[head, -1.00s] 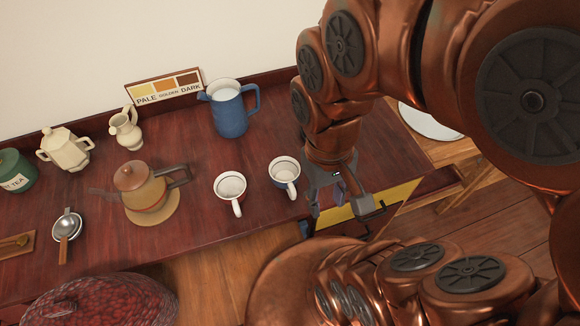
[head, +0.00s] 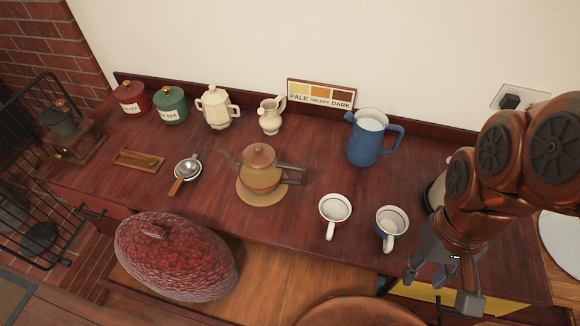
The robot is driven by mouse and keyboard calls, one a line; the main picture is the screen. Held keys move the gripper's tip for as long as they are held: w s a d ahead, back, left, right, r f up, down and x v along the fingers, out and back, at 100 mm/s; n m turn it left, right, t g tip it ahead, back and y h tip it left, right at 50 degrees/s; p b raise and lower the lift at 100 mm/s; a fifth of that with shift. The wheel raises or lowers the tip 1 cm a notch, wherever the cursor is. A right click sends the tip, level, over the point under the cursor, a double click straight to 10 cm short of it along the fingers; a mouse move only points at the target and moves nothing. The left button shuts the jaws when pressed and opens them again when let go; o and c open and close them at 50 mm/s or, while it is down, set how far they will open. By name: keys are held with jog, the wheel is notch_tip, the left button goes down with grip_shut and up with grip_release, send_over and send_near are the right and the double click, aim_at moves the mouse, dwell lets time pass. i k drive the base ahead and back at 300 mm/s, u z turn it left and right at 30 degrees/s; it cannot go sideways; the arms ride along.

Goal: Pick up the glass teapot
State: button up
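The glass teapot (head: 262,178) stands upright in the middle of the dark red wooden counter. It has a brown lid, a spout to the left, a dark handle to the right and amber liquid inside. It sits on a round cork mat (head: 262,199). My gripper (head: 438,289) is at the lower right, pointing down near the counter's front edge. Its fingers are spread apart with nothing seen between them. It is well to the right of the teapot, with two cups between them.
A white-and-red cup (head: 335,209) and a white-and-blue cup (head: 392,222) stand right of the teapot. A blue pitcher (head: 364,147) and cream jug (head: 270,121) stand behind. A strainer (head: 187,170) lies left. A red textured lidded object (head: 176,257) is in front. Bare counter surrounds the mat.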

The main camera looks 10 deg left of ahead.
aim_at(262, 182)
jog(key=z, duration=1.75)
jog(key=k, duration=2)
jog(key=u, duration=2.25)
jog(key=i, duration=0.5)
jog(key=z, duration=0.05)
